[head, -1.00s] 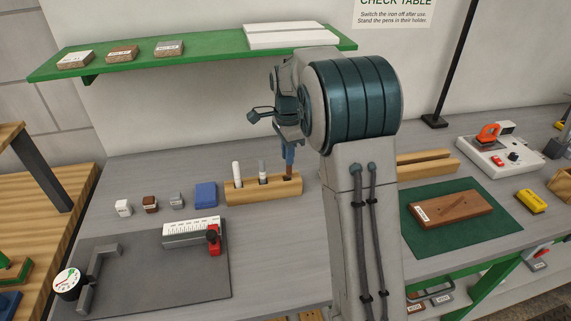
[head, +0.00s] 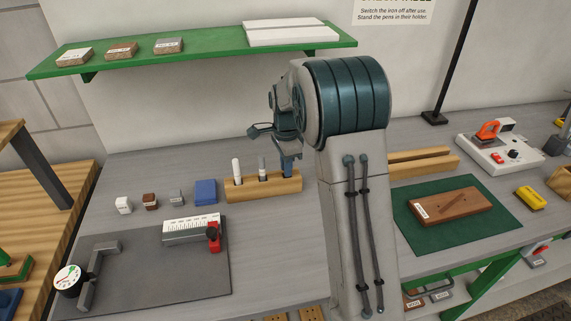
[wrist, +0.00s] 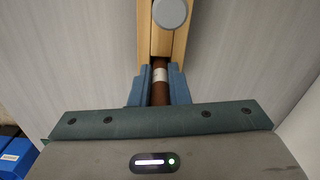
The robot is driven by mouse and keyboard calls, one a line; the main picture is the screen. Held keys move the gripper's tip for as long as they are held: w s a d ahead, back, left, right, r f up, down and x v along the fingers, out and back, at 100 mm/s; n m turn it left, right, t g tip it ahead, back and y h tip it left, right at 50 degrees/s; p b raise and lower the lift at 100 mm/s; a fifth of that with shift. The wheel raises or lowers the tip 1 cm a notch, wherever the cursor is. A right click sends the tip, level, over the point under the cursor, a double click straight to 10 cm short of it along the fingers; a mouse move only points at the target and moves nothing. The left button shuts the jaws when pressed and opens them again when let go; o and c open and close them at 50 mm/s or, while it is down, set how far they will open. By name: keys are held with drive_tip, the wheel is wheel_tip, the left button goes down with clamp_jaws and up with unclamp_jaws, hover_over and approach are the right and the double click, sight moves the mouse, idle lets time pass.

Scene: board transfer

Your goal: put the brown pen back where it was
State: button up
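The brown pen (wrist: 159,92) shows between my gripper's blue fingers in the wrist view, with a pale band on it. My gripper (head: 288,172) is shut on it, low over the right end of the wooden pen holder (head: 240,194). The holder also shows in the wrist view (wrist: 146,38). The pen's lower end seems to be in the holder's right slot; the fingers hide most of it in the head view. A white pen (head: 236,168) and a grey pen (head: 262,169) stand upright in the holder's other slots, left of my gripper.
A blue block (head: 205,192) and small labelled blocks (head: 150,201) sit left of the holder. A grey mat (head: 140,280) with a gauge lies in front. A green mat (head: 425,239) with a wooden board (head: 450,206) lies right of my arm. The green shelf (head: 210,55) hangs behind.

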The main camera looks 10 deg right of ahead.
drive_tip(key=o, duration=0.4)
wheel_tip(320, 180, up, 12)
drive_tip(key=shift+s+r, duration=0.2)
drive_tip(key=shift+r, duration=0.4)
drive_tip(key=s+f+n+t, duration=0.1)
drive_tip(key=s+n, duration=0.4)
drive_tip(key=s, duration=0.5)
drive_tip(key=s+f+n+t, duration=0.1)
drive_tip(key=s+n, duration=0.5)
drive_tip(key=s, duration=0.4)
drive_tip(key=s+f+n+t, duration=0.1)
drive_tip(key=s+n, duration=0.4)
drive_tip(key=s, duration=0.5)
drive_tip(key=shift+f, duration=0.5)
